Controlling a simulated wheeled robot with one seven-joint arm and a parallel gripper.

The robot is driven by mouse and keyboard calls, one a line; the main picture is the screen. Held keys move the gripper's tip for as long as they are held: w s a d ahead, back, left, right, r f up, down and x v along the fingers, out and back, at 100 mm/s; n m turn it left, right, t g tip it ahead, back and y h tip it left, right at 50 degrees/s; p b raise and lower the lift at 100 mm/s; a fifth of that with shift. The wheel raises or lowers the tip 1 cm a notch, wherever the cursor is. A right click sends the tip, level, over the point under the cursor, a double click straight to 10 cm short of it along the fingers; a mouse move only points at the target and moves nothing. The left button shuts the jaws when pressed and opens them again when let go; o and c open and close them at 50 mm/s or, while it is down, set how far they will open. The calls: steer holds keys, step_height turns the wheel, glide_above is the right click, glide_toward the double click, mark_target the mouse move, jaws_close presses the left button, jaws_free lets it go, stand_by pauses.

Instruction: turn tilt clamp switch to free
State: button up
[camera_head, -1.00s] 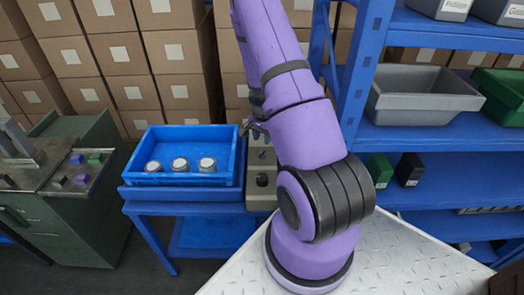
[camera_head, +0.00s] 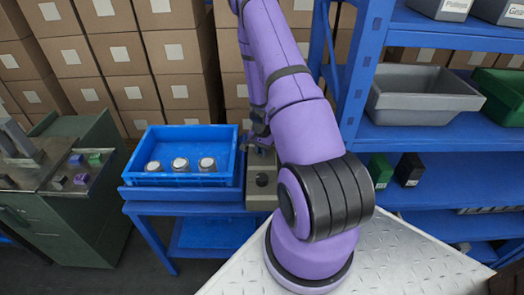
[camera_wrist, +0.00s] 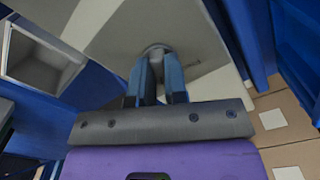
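A grey-beige control box (camera_head: 262,196) stands at the right end of the blue bench, with a dark round knob (camera_head: 262,180) on its face. My gripper is at the box's far end in the head view (camera_head: 258,142), partly hidden by my arm. In the wrist view my two narrow fingers (camera_wrist: 160,62) point at a grey round knob (camera_wrist: 156,48) on a pale grey panel (camera_wrist: 115,30). The fingertips are at the knob with a small gap between the fingers. Whether they grip it is unclear. No switch label or setting is readable.
A blue tray (camera_head: 134,160) with several round metal-topped parts (camera_head: 180,164) sits left of the box. A blue shelf rack (camera_head: 430,140) with grey and green bins stands at right. Cardboard boxes (camera_head: 165,55) are stacked behind. A green cabinet (camera_head: 85,215) stands at left.

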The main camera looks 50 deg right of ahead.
jaws_close()
steer(key=n, duration=0.5)
steer(key=shift+n, duration=0.4)
steer(key=n, duration=0.5)
steer(key=shift+n, duration=0.4)
steer(key=o, duration=0.7)
jaws_free()
steer(key=shift+r, duration=0.15)
step_height(320, 180, up, 10)
steer(key=shift+r, duration=0.25)
